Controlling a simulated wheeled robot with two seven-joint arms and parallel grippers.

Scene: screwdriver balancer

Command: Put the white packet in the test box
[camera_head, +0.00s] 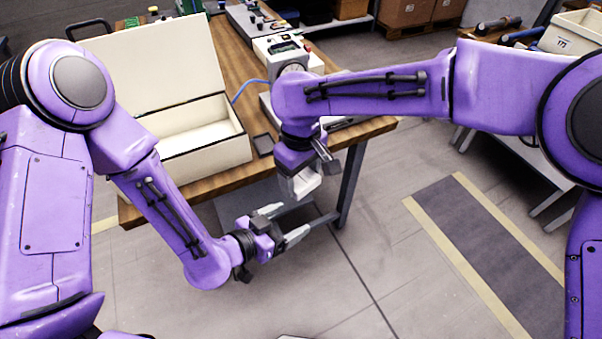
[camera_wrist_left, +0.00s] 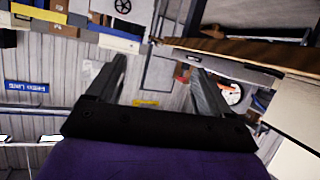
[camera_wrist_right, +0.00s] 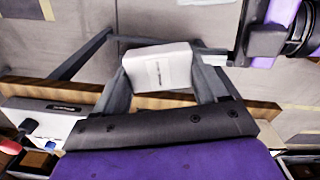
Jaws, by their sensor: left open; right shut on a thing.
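The white packet (camera_head: 305,184) is between the fingers of my right gripper (camera_head: 302,180), which is shut on it. It hangs past the table's front edge, above the floor. In the right wrist view the packet (camera_wrist_right: 158,68) shows a white face with small dark print. The open cream box (camera_head: 200,130), which looks like the test box, stands on the table left of the packet with its lid raised; its visible interior looks empty. My left gripper (camera_head: 286,224) is open and empty, below and left of the packet; its spread fingers also show in the left wrist view (camera_wrist_left: 158,85).
The wooden table (camera_head: 240,72) carries a device with a round dial (camera_head: 290,58) behind my right forearm and a small dark flat item (camera_head: 263,144) right of the box. A dark floor mat (camera_head: 490,240) lies at right. The floor in front is clear.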

